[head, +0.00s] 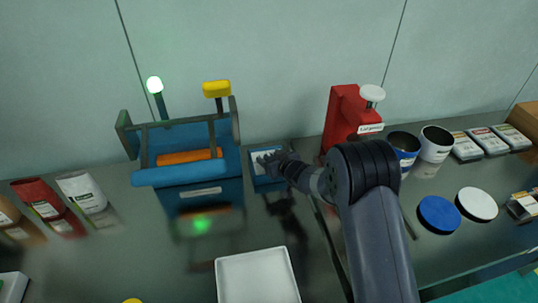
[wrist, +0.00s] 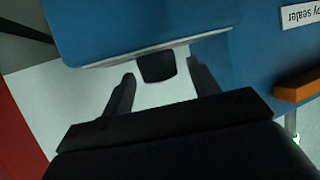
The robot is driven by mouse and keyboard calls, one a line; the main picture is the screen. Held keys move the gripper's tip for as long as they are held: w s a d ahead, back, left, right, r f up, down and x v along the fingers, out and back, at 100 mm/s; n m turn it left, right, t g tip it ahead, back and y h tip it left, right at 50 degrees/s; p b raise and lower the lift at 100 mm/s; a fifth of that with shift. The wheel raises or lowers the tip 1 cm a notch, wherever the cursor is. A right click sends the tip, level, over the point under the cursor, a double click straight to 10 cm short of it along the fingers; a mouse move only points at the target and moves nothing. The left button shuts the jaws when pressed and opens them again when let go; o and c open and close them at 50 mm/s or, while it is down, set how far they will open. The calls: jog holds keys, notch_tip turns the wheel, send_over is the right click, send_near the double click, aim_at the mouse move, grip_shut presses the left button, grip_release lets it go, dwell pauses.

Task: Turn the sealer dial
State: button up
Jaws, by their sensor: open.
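The blue sealer (head: 190,178) stands at the back left, with an orange bar (head: 188,156) across its front. Its small blue side box with a pale top panel (head: 256,153) is at its right. My gripper (head: 268,160) is over this panel, and the dial is hidden or unclear there in the head view. In the wrist view a dark dial (wrist: 157,67) stands out against the pale panel. My open gripper (wrist: 161,72) has one finger on each side of it, with a visible gap at both sides.
A white tray (head: 257,277) lies in front. A red press (head: 346,115) stands close to the right of my gripper, with cups (head: 436,143) and blue and white lids (head: 438,214) beyond. Pouches (head: 82,191) lie left. A yellow-topped post (head: 216,90) rises behind the sealer.

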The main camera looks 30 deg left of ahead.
jog(key=shift+w+a+f, duration=0.25)
jog(key=shift+w+a, duration=0.05)
jog(key=shift+a, duration=0.25)
jog(key=c, duration=1)
jog(key=b, duration=0.3)
jog(key=shift+f+m+t, duration=0.25)
jog(key=shift+m+t, duration=0.05)
jog(key=m+t+h+b, duration=0.1)
jog(key=b, duration=0.4)
jog(key=shift+r, duration=0.3)
jog(key=o, duration=1)
